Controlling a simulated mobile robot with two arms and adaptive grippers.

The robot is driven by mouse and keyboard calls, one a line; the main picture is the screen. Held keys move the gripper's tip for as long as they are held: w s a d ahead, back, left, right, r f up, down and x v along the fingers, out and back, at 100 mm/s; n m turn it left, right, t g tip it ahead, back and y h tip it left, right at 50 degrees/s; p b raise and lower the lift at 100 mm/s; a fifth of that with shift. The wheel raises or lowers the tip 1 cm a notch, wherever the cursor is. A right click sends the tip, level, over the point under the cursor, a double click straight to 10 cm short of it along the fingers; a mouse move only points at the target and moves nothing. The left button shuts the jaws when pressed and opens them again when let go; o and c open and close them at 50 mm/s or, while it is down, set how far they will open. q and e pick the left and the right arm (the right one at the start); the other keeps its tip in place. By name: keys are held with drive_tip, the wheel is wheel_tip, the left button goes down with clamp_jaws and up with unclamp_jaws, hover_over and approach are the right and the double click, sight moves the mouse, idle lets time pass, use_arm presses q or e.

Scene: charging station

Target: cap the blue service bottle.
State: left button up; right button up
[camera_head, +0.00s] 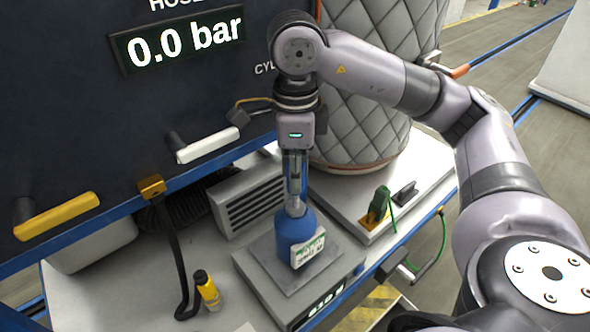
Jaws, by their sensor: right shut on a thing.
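The blue service bottle (282,228) stands upright on the grey plate of a scale (255,262), with a white label on its front. My right gripper (295,206) points straight down over the bottle, its fingertips at the bottle's top. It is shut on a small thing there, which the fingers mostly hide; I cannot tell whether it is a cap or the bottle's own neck. No separate cap shows clearly elsewhere. My left gripper is not in view.
A small yellow bottle with a black top (207,290) and a black hose (178,250) are left of the scale. A quilted grey cylinder cover (370,100) stands behind. A green and yellow fitting (377,207) lies to the right. The dark panel (90,90) has yellow and white handles.

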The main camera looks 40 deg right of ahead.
drive_tip(key=shift+f+b, duration=2.25)
drive_tip(key=shift+f, duration=0.25)
drive_tip(key=o, duration=1)
drive_tip(key=shift+r, duration=0.1)
drive_tip(key=shift+r, duration=6)
